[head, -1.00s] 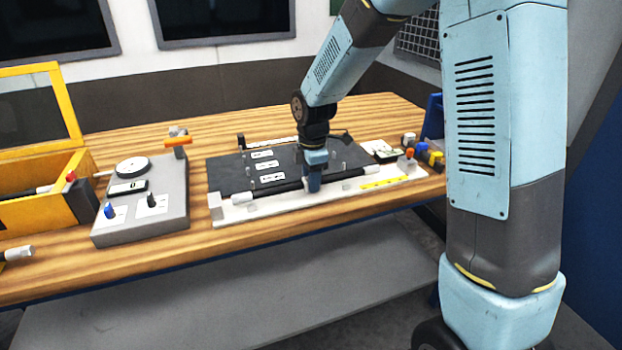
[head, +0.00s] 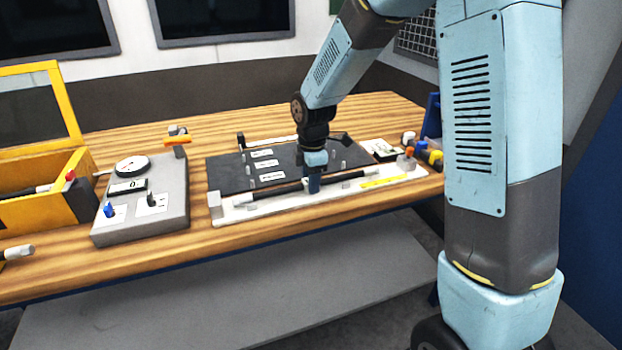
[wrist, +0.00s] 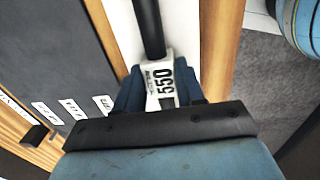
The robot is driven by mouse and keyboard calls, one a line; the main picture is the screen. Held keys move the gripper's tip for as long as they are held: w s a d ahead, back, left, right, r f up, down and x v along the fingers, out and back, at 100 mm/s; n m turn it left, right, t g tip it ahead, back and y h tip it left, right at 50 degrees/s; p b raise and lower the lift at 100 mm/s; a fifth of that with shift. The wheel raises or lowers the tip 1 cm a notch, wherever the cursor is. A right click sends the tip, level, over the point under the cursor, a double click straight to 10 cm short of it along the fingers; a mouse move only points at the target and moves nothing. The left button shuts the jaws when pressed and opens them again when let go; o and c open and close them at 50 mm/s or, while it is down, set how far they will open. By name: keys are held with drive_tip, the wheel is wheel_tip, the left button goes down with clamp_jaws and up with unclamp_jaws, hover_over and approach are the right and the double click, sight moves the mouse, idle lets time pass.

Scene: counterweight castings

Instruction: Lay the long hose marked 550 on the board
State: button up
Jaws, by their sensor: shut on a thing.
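The long black hose (head: 280,190) has a white tag reading 550 (wrist: 165,85) in the wrist view. My gripper (head: 313,186) is shut on the hose at this tag, near its middle. In the wrist view, the blue fingers of my gripper (wrist: 155,90) sit on both sides of the tag. The hose lies lengthwise over a white strip (head: 330,201) along the front of the dark board (head: 225,172). I cannot tell whether the hose touches the strip. The board carries several small pegs and three white labels (head: 265,164).
A grey gauge box (head: 165,215) stands left of the board, with an open yellow case (head: 75,205) beyond it. Small coloured fittings (head: 428,155) stand at the right end. A yellow scale (head: 383,181) lies on the strip. The table's front edge is close.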

drive_tip(key=shift+f, duration=0.1)
drive_tip(key=o, duration=1.1)
drive_tip(key=shift+f, duration=0.1)
drive_tip(key=shift+r, duration=3.55)
